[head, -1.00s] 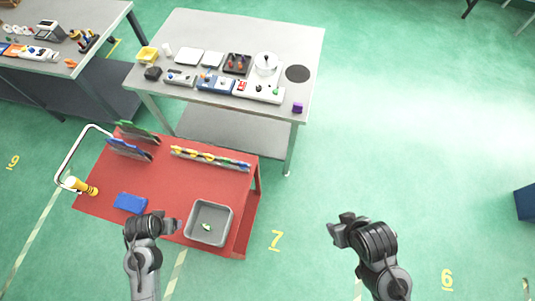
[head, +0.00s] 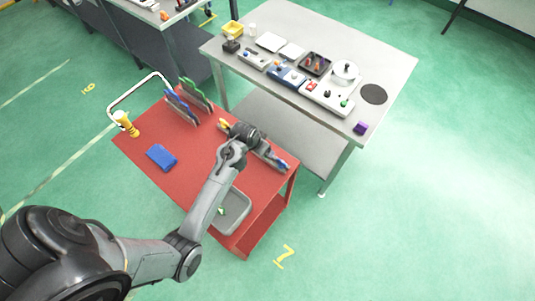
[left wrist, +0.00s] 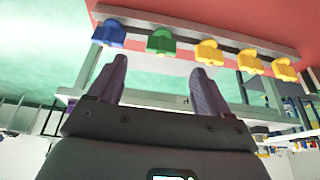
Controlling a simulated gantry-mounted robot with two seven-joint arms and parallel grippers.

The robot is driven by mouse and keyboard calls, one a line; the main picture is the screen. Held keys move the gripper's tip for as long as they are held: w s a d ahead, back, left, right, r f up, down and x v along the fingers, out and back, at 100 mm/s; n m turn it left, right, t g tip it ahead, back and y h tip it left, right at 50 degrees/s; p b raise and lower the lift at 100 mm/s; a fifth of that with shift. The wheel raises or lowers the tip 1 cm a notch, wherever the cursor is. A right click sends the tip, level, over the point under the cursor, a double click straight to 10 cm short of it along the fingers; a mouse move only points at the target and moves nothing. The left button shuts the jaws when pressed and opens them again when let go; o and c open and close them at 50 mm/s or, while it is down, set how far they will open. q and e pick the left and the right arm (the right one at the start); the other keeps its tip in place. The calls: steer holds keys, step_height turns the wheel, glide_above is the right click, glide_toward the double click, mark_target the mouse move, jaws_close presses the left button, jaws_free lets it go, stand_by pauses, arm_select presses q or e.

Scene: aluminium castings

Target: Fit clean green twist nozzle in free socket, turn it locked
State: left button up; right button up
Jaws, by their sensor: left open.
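My left gripper (head: 246,131) is above the red cart, in front of a rack of coloured nozzles and hiding part of it. In the left wrist view its two dark purple fingers (left wrist: 160,76) are open with nothing between them. Beyond them, the rack rail (left wrist: 185,27) holds a blue nozzle (left wrist: 109,34), a green nozzle (left wrist: 161,41) and several yellow nozzles (left wrist: 209,52). The green nozzle appears above the gap between the fingers, apart from them. A small green piece (head: 221,211) lies in a grey bin. My right gripper is out of view. I cannot make out a free socket.
The red cart (head: 140,142) also carries a blue block (head: 161,157), a yellow bottle (head: 127,124), blue and green racks (head: 195,95) and the grey bin (head: 238,216). A grey table (head: 390,62) behind holds panels, a black tray (head: 315,63) and a purple block (head: 361,127).

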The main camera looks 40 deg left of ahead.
arm_select(q)
steer(key=shift+b+x, duration=0.3)
steer(key=shift+x, duration=3.85)
steer(key=shift+s+a, duration=0.1)
steer(key=c, duration=1.1)
